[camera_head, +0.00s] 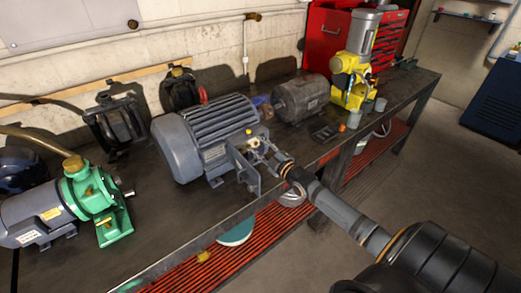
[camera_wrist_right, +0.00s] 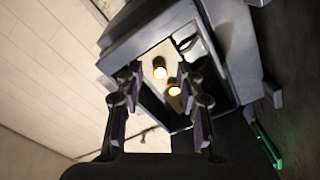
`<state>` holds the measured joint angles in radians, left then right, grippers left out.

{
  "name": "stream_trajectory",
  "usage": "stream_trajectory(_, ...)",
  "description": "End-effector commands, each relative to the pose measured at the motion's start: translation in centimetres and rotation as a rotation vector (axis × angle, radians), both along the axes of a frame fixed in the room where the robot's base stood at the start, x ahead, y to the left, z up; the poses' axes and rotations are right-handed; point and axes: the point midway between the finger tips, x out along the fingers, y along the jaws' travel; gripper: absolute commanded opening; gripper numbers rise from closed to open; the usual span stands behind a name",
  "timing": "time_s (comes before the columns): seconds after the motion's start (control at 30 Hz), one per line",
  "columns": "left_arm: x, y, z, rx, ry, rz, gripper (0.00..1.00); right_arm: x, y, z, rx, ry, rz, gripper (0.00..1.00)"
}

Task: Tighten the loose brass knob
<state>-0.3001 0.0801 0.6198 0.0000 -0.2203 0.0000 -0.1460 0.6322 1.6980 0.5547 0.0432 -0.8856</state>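A grey motor (camera_head: 205,135) sits on the dark workbench, with an open box on the side facing me. Two brass knobs show inside the box in the right wrist view, an upper one (camera_wrist_right: 160,72) and a lower one (camera_wrist_right: 174,90). I cannot tell which is loose. In the head view a small brass-yellow spot (camera_head: 254,143) shows at the box. My right gripper (camera_wrist_right: 158,72) is open, its fingers pointing at the box with the upper knob between the fingertips in the picture. I see no contact. In the head view the right gripper (camera_head: 264,150) partly hides the box. My left gripper is not in view.
A green and grey pump (camera_head: 95,200) stands left on the workbench (camera_head: 160,225). A darker motor (camera_head: 300,98) and a yellow machine (camera_head: 350,80) stand to the right. A red tool cabinet (camera_head: 325,35) is behind. Bare bench lies between pump and grey motor.

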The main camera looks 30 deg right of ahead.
Motion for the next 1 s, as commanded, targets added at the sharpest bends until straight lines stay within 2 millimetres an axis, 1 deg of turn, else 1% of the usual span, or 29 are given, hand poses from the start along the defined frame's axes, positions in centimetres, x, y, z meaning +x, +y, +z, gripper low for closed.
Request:
stream_trajectory(0.03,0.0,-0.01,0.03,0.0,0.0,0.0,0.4,-0.01,0.0,0.01,0.0,0.0,0.0,0.38)
stream_trajectory(0.3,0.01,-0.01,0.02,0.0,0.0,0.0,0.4,-0.03,0.0,-0.01,0.0,0.0,0.0,0.01)
stream_trajectory(0.33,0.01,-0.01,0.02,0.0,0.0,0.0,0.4,-0.03,0.0,-0.01,0.0,0.0,0.0,0.0)
stream_trajectory(0.5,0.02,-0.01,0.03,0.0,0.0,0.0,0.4,-0.04,0.0,-0.02,0.008,0.001,0.0,0.0)
stream_trajectory(0.7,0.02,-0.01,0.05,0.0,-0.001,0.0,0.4,-0.04,0.0,-0.04,0.114,0.009,0.0,0.0)
stream_trajectory(0.93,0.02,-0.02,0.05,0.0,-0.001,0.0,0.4,-0.05,0.0,-0.06,0.119,0.011,0.0,0.0)
stream_trajectory(0.97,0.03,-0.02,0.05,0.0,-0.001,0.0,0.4,-0.05,0.0,-0.06,0.119,0.011,0.0,0.15)
stream_trajectory(1.0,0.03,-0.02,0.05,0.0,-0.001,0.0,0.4,-0.05,-0.01,-0.06,0.119,0.011,0.0,0.21)
